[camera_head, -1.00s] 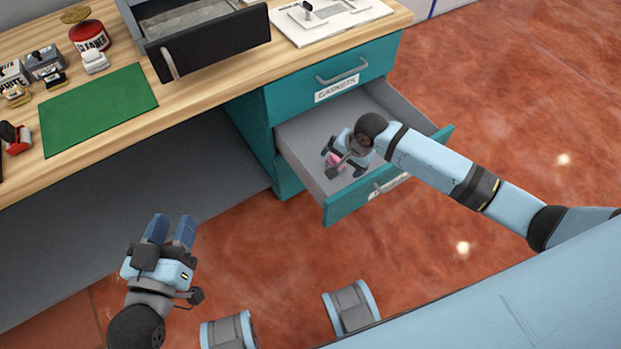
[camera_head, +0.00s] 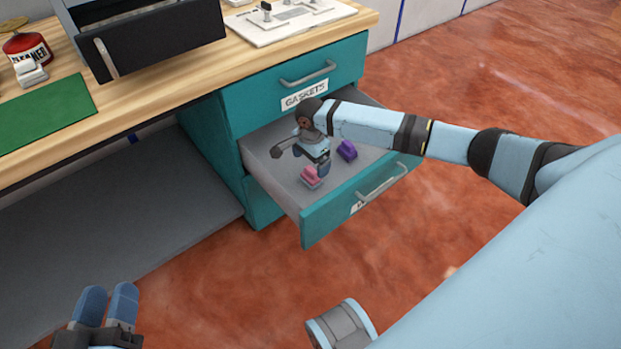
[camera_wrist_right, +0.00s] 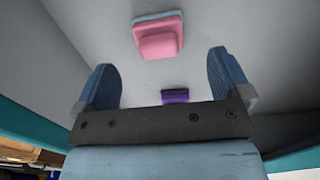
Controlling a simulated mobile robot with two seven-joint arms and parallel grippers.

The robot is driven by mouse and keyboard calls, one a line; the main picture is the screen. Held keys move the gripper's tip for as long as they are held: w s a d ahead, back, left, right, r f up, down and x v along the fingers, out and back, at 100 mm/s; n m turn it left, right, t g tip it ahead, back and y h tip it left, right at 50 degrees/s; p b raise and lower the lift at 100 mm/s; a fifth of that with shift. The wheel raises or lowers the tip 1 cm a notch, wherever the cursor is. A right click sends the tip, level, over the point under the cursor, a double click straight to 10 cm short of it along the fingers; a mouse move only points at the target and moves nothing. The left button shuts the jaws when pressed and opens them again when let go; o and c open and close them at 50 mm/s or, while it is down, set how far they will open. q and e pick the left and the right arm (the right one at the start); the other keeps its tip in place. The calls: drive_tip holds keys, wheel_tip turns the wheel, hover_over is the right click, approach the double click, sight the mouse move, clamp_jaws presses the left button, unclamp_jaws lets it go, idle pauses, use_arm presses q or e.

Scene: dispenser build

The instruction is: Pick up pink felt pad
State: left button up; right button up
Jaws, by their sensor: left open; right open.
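The pink felt pad (camera_head: 311,175) lies in the open lower drawer, near its front left. In the right wrist view the pink pad (camera_wrist_right: 158,38) is ahead of the fingers, roughly centred between them, with a light blue edge along its far side. My right gripper (camera_head: 312,162) is inside the drawer area, open and empty, close behind the pad; its fingers (camera_wrist_right: 160,62) stand wide apart in the wrist view. Whether a finger touches the pad cannot be told. My left gripper (camera_head: 107,305) is open and empty, away from the desk at lower left.
A purple pad (camera_head: 347,150) lies in the drawer right of the gripper; it also shows in the wrist view (camera_wrist_right: 175,96). The drawer's teal front (camera_head: 350,205) and grey side walls surround the pads. Above is a closed drawer labelled GASKETS (camera_head: 300,82). Green mat (camera_head: 40,112) lies on the desk.

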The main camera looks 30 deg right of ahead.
sight(311, 170)
drive_tip(key=shift+f, duration=0.65)
wheel_tip(311, 170, down, 2)
drive_tip(key=b, duration=0.2)
drive_tip(key=shift+f+b, duration=0.25)
drive_tip(key=shift+b, duration=0.1)
drive_tip(key=shift+f+b, duration=0.55)
drive_tip(key=shift+f, duration=0.4)
use_arm(q)
drive_tip(key=f, duration=0.1)
drive_tip(key=f+m, duration=0.1)
drive_tip(key=f, duration=0.1)
drive_tip(key=shift+w+a+f+g, duration=0.15)
drive_tip(key=shift+w+f+g, duration=0.15)
drive_tip(key=shift+w+g, duration=0.1)
use_arm(e)
drive_tip(key=c, duration=1.1)
